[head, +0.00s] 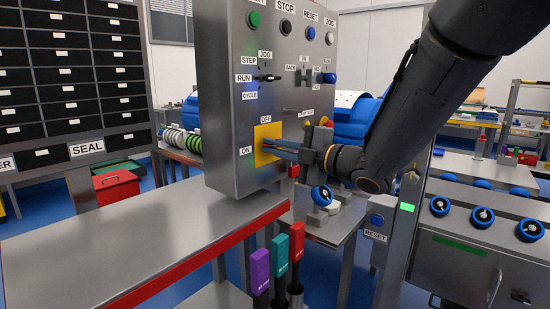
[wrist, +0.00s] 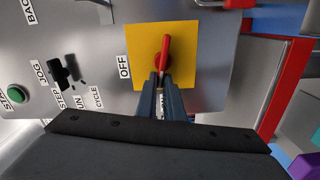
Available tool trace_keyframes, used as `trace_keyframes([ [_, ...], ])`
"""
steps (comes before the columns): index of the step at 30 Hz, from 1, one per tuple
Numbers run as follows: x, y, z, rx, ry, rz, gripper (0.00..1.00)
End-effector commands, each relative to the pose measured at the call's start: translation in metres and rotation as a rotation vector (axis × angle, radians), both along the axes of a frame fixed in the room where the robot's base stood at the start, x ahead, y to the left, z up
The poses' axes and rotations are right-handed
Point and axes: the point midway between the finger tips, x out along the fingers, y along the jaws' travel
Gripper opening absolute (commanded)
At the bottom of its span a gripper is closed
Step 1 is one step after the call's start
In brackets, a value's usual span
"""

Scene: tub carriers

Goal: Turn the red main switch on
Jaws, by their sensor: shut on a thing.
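The red main switch is a red handle (wrist: 164,48) on a square yellow plate (wrist: 183,76), set in a grey metal panel. The plate also shows in the head view (head: 263,157), with OFF above it and ON to its left. In the wrist view OFF is left of the plate, and the handle stands nearly upright, across the OFF direction. My gripper (wrist: 160,82) is at the plate with its blue-grey fingers shut on the near part of the handle, which they hide. In the head view my gripper (head: 284,148) reaches the plate from the right.
The panel also carries a green button (head: 254,19), a black RUN/JOG selector (head: 267,77) and a blue knob (head: 329,78). A grey table with a red edge (head: 200,258) stands in front. Purple, teal and red handles (head: 260,270) stand below the panel.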

Motion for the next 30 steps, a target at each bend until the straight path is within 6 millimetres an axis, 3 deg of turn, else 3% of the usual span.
trace_keyframes([
  [12,-0.0003,0.0002,-0.0073,-0.118,-0.150,0.000,0.00],
  [29,-0.0006,0.0002,-0.0072,-0.136,-0.171,0.000,0.00],
  [30,-0.0006,0.0002,-0.0072,-0.136,-0.171,0.000,0.13],
])
